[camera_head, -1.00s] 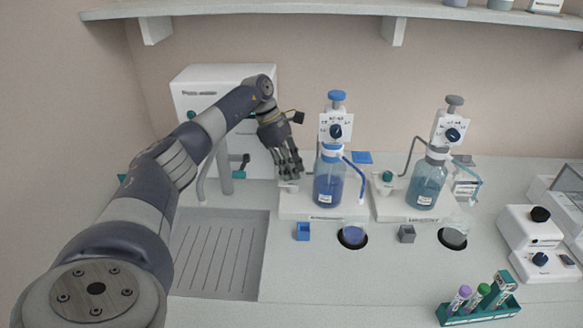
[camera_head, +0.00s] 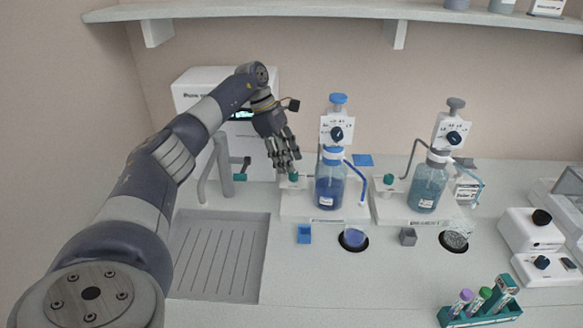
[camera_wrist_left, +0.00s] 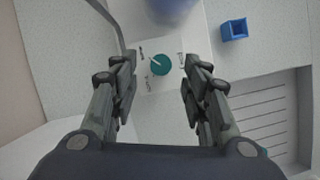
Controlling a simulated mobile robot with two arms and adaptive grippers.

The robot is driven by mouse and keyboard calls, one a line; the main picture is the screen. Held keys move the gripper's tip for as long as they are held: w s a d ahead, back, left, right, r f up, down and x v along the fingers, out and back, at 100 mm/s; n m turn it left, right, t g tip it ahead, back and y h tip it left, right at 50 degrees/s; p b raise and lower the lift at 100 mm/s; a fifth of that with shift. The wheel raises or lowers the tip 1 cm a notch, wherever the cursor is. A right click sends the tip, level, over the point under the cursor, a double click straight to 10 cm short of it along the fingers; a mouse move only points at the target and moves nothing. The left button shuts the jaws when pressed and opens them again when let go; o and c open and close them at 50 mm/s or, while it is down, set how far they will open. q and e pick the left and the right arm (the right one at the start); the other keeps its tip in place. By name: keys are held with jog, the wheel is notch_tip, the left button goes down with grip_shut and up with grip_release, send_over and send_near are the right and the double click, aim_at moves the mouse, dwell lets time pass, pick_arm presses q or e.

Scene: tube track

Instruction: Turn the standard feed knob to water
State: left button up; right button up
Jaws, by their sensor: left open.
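A round teal feed knob (camera_head: 293,177) sits on the white base (camera_head: 292,207) of the blue-bottle station. In the left wrist view the knob (camera_wrist_left: 160,66) carries a white pointer towards the upper left and has small dark markings around it, too small to read. My left gripper (camera_head: 284,167) is open and empty just above the knob. In the left wrist view its fingers (camera_wrist_left: 157,88) stand on both sides of the knob, apart from it. A second teal knob (camera_head: 388,180) is on the grey-topped bottle's station. The station labels are too small to read. My right gripper is out of view.
The blue bottle (camera_head: 330,190) with its dispenser stands close right of my left gripper. A tap (camera_head: 224,166) and a drain tray (camera_head: 216,254) are to the left. A blue box (camera_head: 304,234) sits in front. A tube rack (camera_head: 480,310) is at the front right.

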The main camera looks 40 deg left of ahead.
pick_arm(q)
jog(key=shift+v, duration=1.85)
